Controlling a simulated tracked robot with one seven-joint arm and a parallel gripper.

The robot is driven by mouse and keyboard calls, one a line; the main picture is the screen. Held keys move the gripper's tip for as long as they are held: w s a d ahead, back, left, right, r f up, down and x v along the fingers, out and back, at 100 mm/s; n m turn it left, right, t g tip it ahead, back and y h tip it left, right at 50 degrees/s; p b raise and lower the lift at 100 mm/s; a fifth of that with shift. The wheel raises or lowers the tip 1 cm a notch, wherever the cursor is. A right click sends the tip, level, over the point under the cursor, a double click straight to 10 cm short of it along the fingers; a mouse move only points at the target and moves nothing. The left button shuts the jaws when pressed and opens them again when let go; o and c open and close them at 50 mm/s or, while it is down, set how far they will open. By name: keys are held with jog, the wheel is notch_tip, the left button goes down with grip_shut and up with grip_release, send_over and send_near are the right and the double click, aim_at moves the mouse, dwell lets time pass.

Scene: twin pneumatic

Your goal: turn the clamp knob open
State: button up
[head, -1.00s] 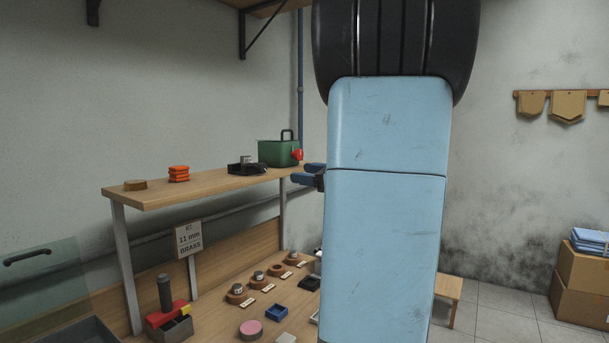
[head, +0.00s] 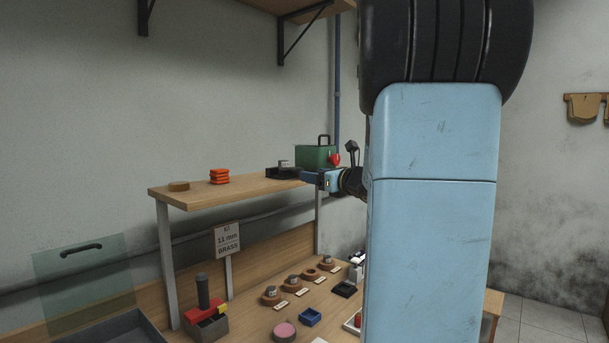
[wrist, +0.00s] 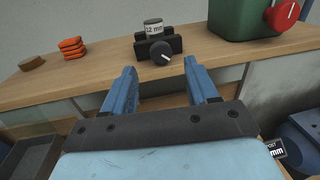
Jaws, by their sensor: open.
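The black clamp (wrist: 140,47) stands on the wooden shelf and holds a grey part labelled "12 mm" (wrist: 153,28) upright. Its round dark knob (wrist: 161,58), with a white mark, faces me. In the head view the clamp (head: 281,173) is partly hidden, and I cannot make out the knob. My gripper (wrist: 160,75) is open and empty, its two blue fingers apart and pointing at the clamp. The knob appears between and beyond the fingertips, not visibly touched. In the head view my gripper (head: 308,177) is at the shelf's front edge, right of the clamp.
A green box (head: 315,156) with a red knob (wrist: 283,15) stands right of the clamp. Orange pieces (head: 219,176) and a brown disc (head: 179,186) lie left on the shelf (head: 240,188).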

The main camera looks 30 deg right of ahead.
aim_at(297, 172)
jog(key=shift+x, duration=2.6)
jog(key=c, duration=1)
jog(key=shift+c, duration=0.2)
